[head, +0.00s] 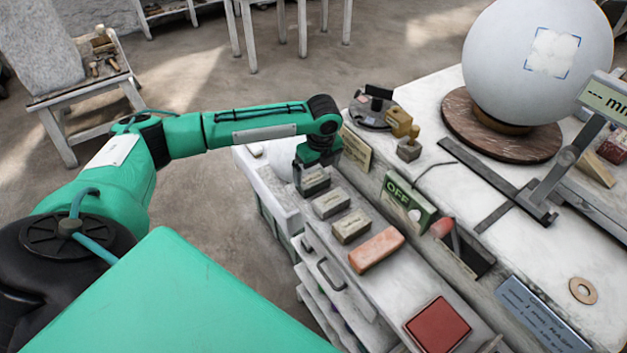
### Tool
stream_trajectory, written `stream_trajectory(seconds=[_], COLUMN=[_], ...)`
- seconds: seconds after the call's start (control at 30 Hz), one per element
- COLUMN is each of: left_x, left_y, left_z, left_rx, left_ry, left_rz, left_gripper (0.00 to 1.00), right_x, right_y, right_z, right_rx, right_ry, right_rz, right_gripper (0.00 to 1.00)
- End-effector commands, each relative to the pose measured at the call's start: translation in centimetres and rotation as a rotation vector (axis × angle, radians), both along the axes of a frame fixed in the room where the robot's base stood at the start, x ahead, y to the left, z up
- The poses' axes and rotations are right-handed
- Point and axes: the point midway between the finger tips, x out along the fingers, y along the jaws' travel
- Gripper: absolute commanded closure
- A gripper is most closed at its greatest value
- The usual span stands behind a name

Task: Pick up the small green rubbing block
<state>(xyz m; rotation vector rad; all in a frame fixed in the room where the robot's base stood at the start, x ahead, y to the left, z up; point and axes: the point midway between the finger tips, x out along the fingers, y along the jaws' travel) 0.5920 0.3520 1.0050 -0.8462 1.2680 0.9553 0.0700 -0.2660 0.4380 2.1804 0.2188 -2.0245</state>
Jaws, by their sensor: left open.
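A row of small labelled blocks lies on the white cabinet top. The nearest to my left gripper (315,171) is a small dark grey-green block (315,184), which may be the green rubbing block; its colour is hard to tell. My left gripper points down right over this block and hides its far part. The gripper is open; its fingertips are hard to make out, and I cannot tell whether they touch the block. My right gripper is not in view.
A grey block (331,203), an olive-brown block (351,227) and an orange block (377,250) follow in the row. A green OFF box (408,204) stands to the right. A large white sphere (537,62) rests on a round wooden base (500,135).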

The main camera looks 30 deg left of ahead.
Motion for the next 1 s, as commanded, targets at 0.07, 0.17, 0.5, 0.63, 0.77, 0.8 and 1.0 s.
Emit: stream_trajectory(seconds=[0.07, 0.17, 0.5, 0.63, 0.77, 0.8, 1.0], left_x=[-0.1, -0.1, 0.0, 0.0, 0.0, 0.0, 0.1], left_y=[0.2, 0.6, 1.2, 1.2, 1.2, 1.2, 1.2], left_z=[-0.4, -1.5, -5.1, -5.2, -5.1, -5.1, -5.0], left_rx=[0.001, 0.001, 0.0, 0.0, 0.001, 0.001, 0.001], left_ry=[0.003, 0.003, 0.001, 0.001, 0.001, 0.001, -0.001], left_rz=[0.0, 0.002, 0.0, 0.0, 0.0, 0.0, 0.0], left_gripper=[0.0, 0.0, 0.0, 0.0, 0.18, 0.26, 0.53], right_x=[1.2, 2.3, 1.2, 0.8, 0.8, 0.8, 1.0], right_y=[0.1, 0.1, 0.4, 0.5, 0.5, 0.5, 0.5], right_z=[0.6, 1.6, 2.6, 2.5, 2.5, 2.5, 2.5], right_rx=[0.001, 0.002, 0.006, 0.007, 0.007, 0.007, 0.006], right_ry=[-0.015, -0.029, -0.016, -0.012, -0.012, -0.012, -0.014], right_rz=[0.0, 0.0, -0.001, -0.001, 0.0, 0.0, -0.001], right_gripper=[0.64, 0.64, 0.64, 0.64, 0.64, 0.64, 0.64])
